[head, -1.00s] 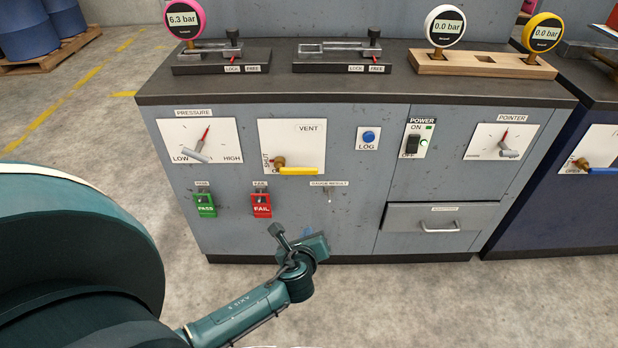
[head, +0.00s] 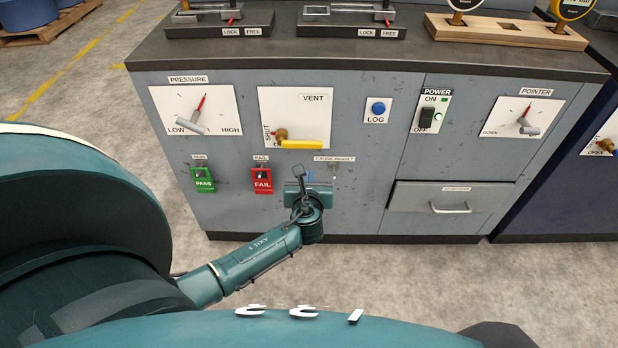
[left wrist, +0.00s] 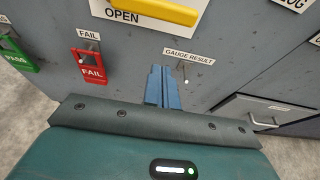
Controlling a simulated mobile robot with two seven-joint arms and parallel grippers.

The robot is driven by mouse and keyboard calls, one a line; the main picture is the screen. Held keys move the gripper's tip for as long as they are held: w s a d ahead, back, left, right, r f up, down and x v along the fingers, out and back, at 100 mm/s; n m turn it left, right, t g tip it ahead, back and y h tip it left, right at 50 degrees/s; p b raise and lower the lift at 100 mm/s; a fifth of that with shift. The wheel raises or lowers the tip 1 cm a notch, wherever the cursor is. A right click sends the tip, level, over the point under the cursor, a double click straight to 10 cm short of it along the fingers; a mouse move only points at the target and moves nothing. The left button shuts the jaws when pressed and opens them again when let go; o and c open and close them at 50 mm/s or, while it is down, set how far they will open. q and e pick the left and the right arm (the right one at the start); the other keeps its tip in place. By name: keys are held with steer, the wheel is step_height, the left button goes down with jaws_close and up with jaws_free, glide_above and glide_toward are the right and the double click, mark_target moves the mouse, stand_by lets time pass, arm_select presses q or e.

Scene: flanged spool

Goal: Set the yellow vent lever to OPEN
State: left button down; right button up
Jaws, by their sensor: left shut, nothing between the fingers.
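The yellow vent lever (head: 302,144) sits on the white VENT plate (head: 310,112) on the cabinet front. Its handle lies about level, pointing right from a brass pivot. SHUT is written upright left of the pivot; the OPEN label is mostly hidden behind the handle in the head view. In the left wrist view the lever (left wrist: 155,11) crosses the top edge and the OPEN label (left wrist: 122,15) reads clearly. My left gripper (head: 308,177) is below the lever, apart from it. Its blue fingers (left wrist: 162,86) are shut and empty. My right gripper is not seen.
Red FAIL tag (head: 262,180) and green PASS tag (head: 203,181) hang left of my gripper. A small GAUGE RESULT peg (left wrist: 185,80) is close by the fingers. The drawer handle (head: 450,208) sticks out at the right. Bare floor lies in front.

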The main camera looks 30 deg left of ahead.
arm_select(q)
steer(key=w+a+r+b, duration=0.1)
steer(key=w+a, duration=0.2)
steer(key=w, duration=0.2)
steer(key=shift+w+a+r, duration=0.25)
steer(key=shift+w+r, duration=0.05)
steer(key=shift+r, duration=0.05)
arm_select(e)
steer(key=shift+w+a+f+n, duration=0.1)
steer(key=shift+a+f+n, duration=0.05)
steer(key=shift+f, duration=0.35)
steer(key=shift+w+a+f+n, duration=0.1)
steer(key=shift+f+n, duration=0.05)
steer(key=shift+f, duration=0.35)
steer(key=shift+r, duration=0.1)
